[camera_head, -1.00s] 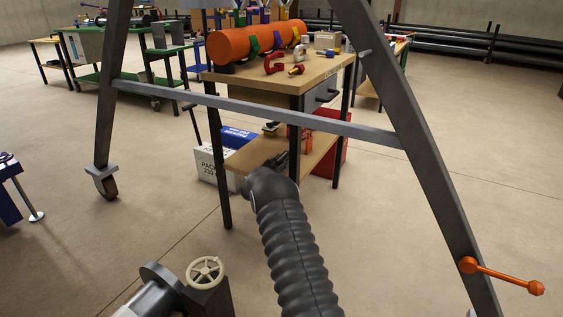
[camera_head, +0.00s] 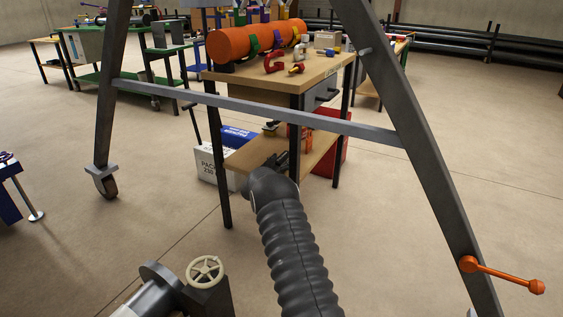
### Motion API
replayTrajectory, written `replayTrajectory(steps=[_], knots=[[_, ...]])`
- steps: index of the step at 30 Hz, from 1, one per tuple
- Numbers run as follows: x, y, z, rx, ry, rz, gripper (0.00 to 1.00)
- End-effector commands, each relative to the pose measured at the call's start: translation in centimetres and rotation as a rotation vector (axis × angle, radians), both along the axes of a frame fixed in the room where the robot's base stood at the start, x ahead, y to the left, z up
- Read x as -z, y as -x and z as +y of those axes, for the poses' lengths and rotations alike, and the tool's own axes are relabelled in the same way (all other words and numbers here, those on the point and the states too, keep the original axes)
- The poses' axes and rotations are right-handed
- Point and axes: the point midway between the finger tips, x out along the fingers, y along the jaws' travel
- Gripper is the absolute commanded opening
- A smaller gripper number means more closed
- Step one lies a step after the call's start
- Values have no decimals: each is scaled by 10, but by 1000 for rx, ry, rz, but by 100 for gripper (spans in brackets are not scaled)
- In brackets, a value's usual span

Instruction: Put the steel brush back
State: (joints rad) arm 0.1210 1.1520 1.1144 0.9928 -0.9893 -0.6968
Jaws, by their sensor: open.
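My gripper (camera_head: 281,160) is small and dark at the end of my black ribbed arm, over the lower shelf (camera_head: 318,155) of the wooden workbench. It is open, and I see nothing held in it. A small dark and yellowish item (camera_head: 271,127) lies at the back of that shelf, just beyond my gripper. It may be the steel brush, but it is too small to tell. My arm and gripper hide part of the shelf.
A red-orange item (camera_head: 305,134) stands behind the shelf's middle. White and blue boxes (camera_head: 216,165) stand left of the bench. An orange cylinder (camera_head: 255,40) and clamps lie on the bench top (camera_head: 325,68). A grey A-frame crossbar (camera_head: 260,113) spans in front; open floor lies right.

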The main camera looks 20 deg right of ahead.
Motion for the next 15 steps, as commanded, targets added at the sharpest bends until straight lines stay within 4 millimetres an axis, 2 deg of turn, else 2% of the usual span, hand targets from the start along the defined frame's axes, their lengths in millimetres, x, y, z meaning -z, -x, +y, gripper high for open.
replayTrajectory(steps=[8, 15], knots=[[0, 0, 0, 0, -1, 1, 70], [0, 6, 9, 0, 0, 1, 70]])
